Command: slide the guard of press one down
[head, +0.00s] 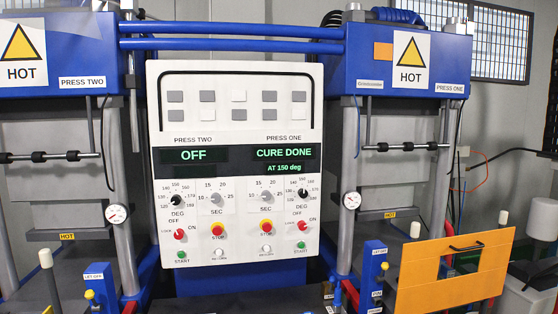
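Press one (409,62) is the blue-headed press on the right, labelled PRESS ONE and HOT. An orange panel (420,285) with a cut-out window and a black handle (466,247) stands low at its front right; it looks like the guard, though no label on it says so. Its lower edge runs near the bottom of the picture. My gripper is not in view.
The control panel (235,160) between the presses reads OFF for press two and CURE DONE AT 150 deg for press one. Press two (60,60) stands on the left. A white cylinder (544,218) stands right.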

